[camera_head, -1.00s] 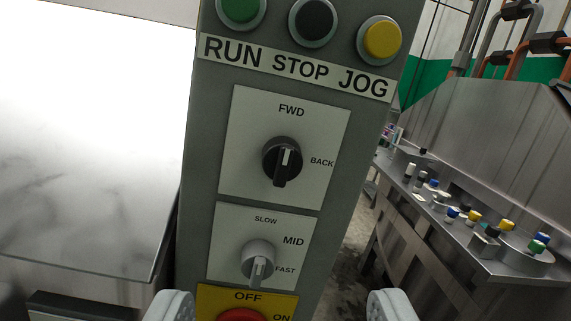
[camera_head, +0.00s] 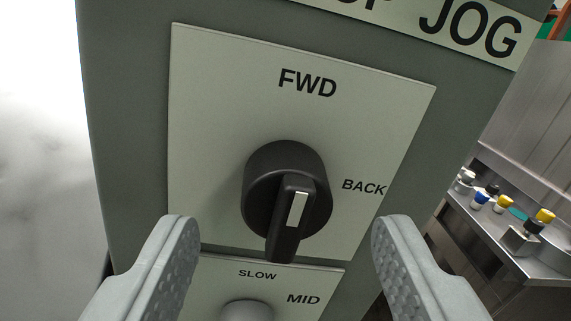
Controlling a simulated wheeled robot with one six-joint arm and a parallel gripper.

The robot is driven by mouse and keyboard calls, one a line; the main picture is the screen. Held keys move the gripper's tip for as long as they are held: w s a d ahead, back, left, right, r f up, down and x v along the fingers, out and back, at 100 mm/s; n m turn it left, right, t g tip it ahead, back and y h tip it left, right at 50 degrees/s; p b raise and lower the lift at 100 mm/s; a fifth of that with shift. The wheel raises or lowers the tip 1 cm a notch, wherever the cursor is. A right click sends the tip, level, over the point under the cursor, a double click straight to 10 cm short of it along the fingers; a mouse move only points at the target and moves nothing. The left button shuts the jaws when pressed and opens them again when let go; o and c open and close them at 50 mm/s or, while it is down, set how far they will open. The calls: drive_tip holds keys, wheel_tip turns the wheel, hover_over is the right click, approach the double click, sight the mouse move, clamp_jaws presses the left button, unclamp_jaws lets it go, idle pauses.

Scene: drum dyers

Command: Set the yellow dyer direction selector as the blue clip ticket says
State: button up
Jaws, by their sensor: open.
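The direction selector (camera_head: 287,190) is a black rotary knob with a raised bar handle and a white mark, on a pale plate (camera_head: 215,110) lettered FWD at the top and BACK at the right. Its handle runs roughly up and down in the picture, tilted slightly; I cannot tell for sure which word it is set to. My gripper (camera_head: 284,225) is open, with its two ridged grey fingers apart at the left and right of the knob and nearer to me. Nothing is between the fingertips in contact with them. The blue clip ticket is not in view.
Below is the speed selector (camera_head: 247,312), partly cut off, with SLOW and MID showing. The JOG label (camera_head: 470,28) is above right. A metal bench (camera_head: 520,255) with coloured-cap bottles stands at the right. A bright white surface (camera_head: 45,150) is at the left.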

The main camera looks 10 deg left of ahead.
drive_tip(key=shift+x, duration=1.4)
drive_tip(key=shift+c, duration=0.4)
drive_tip(key=c, duration=0.9)
